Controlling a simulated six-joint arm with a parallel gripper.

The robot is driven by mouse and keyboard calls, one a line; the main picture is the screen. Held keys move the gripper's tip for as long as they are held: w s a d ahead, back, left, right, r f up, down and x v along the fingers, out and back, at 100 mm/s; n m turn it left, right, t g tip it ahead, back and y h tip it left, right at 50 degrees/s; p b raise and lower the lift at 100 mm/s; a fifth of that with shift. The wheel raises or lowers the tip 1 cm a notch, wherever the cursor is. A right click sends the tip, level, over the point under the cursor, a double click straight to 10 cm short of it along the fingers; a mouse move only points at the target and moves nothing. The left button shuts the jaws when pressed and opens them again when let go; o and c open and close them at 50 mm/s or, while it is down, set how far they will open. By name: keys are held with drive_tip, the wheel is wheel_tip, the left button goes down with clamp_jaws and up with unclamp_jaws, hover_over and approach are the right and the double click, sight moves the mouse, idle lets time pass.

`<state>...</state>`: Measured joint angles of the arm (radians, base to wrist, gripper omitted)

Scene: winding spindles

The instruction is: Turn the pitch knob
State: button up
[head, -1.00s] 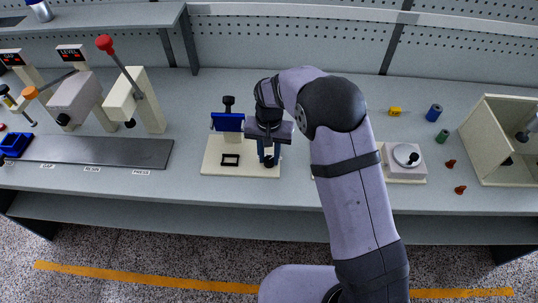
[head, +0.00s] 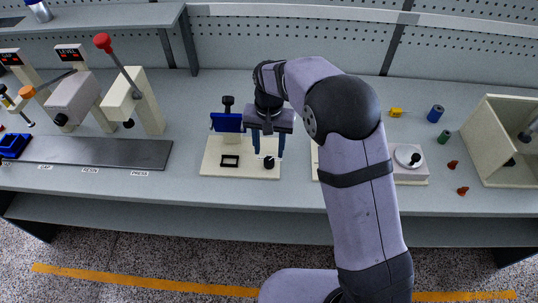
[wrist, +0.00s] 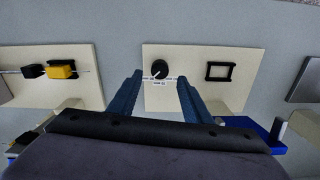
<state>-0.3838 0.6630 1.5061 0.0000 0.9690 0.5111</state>
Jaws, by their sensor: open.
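The pitch knob (head: 269,162) is a small round black dial with a white pointer mark. It sits at the right front of a cream base plate (head: 213,165). In the wrist view the knob (wrist: 160,69) stands above a small white label that I cannot read clearly. My gripper (head: 268,153) is open and empty above the knob, with its two blue fingers apart. In the wrist view the gripper (wrist: 160,76) has one fingertip on each side of the knob, with gaps between; I see no contact.
The same plate bears a black rectangular frame (head: 230,161) and a blue block on a post (head: 227,122). A yellow piece (wrist: 62,69) shows left in the wrist view.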

drive_tip(key=shift+r, duration=1.55)
drive_tip(key=shift+w+a+n, duration=0.1)
drive_tip(key=shift+w+n, duration=0.15)
drive_tip(key=shift+n, duration=0.25)
drive_tip(key=shift+f+n+t, duration=0.3)
drive_tip(key=shift+f+n, duration=0.6)
drive_tip(key=n+g, duration=0.1)
hover_over(274, 178)
wheel_tip(274, 178, down, 4)
drive_tip(key=shift+f, duration=0.25)
drive_tip(key=shift+n+g+h, duration=0.3)
drive_tip(key=shift+n+g, duration=0.1)
drive_tip(key=shift+n, duration=0.3)
drive_tip(key=s+d, duration=0.1)
drive_tip(key=s, duration=0.1)
drive_tip(key=s+d+f, duration=0.1)
drive_tip(key=s, duration=0.1)
drive_tip(key=s+d, duration=0.1)
drive_tip(key=s, duration=0.1)
drive_tip(key=shift+s+d+f, duration=0.2)
drive_tip(key=shift+s+f, duration=0.05)
drive_tip(key=s+d+r+m, duration=0.2)
drive_tip(key=s+d+r, duration=0.1)
drive_tip(key=s+d, duration=0.9)
drive_tip(key=r, duration=0.1)
drive_tip(key=r+m, duration=0.1)
drive_tip(key=d+r+t, duration=0.1)
drive_tip(key=shift+w+r+m, duration=0.1)
drive_tip(key=shift+w+m, duration=0.15)
drive_tip(key=shift+m, duration=0.15)
